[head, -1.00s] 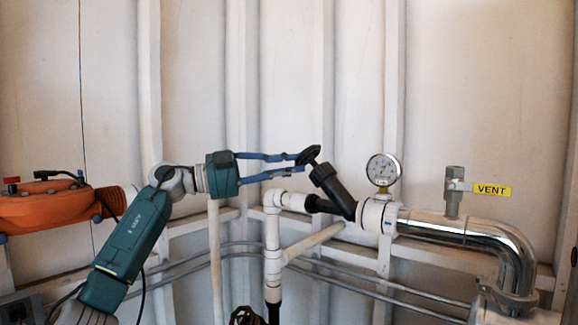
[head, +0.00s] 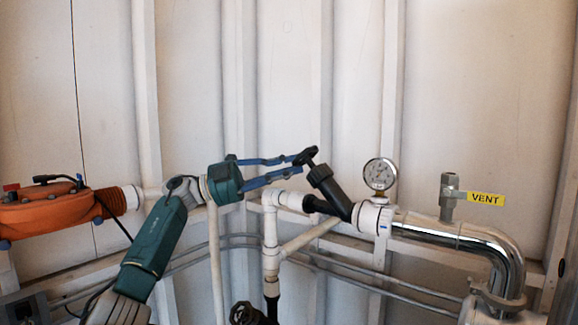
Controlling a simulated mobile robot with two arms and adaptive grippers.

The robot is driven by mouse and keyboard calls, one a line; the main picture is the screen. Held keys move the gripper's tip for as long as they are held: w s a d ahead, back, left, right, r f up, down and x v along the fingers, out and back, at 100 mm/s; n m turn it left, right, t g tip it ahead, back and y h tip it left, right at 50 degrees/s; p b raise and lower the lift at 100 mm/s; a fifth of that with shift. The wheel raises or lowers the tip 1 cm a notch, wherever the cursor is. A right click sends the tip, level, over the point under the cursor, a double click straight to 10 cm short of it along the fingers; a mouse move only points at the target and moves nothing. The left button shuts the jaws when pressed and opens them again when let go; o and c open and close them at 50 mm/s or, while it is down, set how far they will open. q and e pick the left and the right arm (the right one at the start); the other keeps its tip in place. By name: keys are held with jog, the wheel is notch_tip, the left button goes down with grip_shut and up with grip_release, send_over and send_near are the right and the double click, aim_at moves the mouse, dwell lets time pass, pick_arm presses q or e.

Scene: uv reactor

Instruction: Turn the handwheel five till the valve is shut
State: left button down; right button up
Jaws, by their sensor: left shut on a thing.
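A black handwheel (head: 309,157) sits on top of a tilted black valve body (head: 330,191), which joins the white pipe near the middle of the head view. My left gripper (head: 290,165) comes in from the left with its long blue fingers reaching to the handwheel. Its fingers are shut on the handwheel at the rim's left side. The wheel shows nearly edge-on, so its marking cannot be read. My right gripper is not in view.
A pressure gauge (head: 380,174) stands right of the valve. A vent valve (head: 449,197) with a yellow VENT tag (head: 486,199) and a shiny metal pipe (head: 480,243) lie further right. An orange unit (head: 55,207) is at left. Another dark handwheel (head: 248,313) shows at the bottom.

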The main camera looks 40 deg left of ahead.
pick_arm(q)
jog(key=shift+r, duration=0.2)
jog(key=c, duration=1.8)
grip_release()
jog(key=shift+s+d, duration=0.1)
jog(key=shift+c, duration=0.2)
